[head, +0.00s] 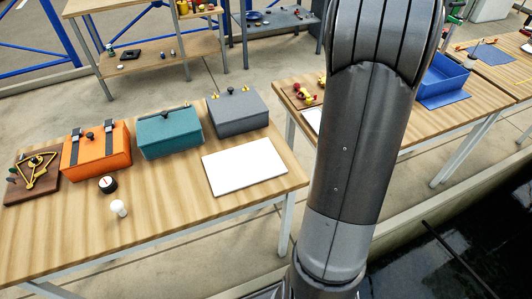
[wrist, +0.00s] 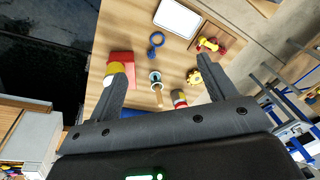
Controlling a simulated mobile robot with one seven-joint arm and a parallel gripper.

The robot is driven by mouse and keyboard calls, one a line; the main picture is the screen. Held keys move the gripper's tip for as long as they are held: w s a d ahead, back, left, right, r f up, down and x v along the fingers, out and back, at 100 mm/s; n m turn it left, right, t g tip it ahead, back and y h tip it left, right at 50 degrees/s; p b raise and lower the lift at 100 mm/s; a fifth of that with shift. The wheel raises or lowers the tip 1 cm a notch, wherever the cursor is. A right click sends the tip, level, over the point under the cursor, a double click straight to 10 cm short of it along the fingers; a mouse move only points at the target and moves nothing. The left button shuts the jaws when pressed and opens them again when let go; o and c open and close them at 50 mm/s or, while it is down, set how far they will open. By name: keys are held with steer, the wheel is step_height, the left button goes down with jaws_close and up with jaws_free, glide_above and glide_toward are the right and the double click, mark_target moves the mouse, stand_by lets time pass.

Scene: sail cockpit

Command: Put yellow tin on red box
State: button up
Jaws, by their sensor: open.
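In the wrist view a red box (wrist: 123,56) lies on the wooden table at the left side. A yellow tin-like thing (wrist: 116,68) with a pale part overlaps the box's near part, beside my left fingertip. The finger partly hides it, and I cannot tell whether it rests on the box or stands in front. My gripper (wrist: 157,65) is open, its two fingers wide apart above the table, with nothing held between them. In the head view my arm hides much of that table, and I cannot make out the box or tin there.
Between and near the fingers are a blue ring item (wrist: 155,45), a round pale-and-blue item (wrist: 155,77), a yellow round item (wrist: 194,77) and a red-and-grey item (wrist: 179,97). A white panel (wrist: 177,18) lies beyond. A blue bin (head: 442,80) stands on the right table.

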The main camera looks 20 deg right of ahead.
steer(key=s+a+r+n+t, duration=0.1)
steer(key=s+a+n, duration=0.1)
steer(key=a, duration=0.6)
steer(key=s+a+r+n, duration=0.1)
steer(key=s+a, duration=0.2)
steer(key=a, duration=0.4)
steer(key=s+a+r+n+t, duration=0.1)
steer(key=s+a+r+n, duration=0.1)
steer(key=a, duration=0.6)
steer(key=s+a+f+n, duration=0.2)
steer(key=s+a+f, duration=0.1)
steer(key=s+a, duration=0.4)
steer(key=s+a+f+n+t, duration=0.1)
steer(key=s+a+f+n, duration=0.1)
steer(key=s+a, duration=0.5)
steer(key=shift+f+n+t, duration=0.3)
steer(key=shift+f+n, duration=0.1)
steer(key=shift+f, duration=0.45)
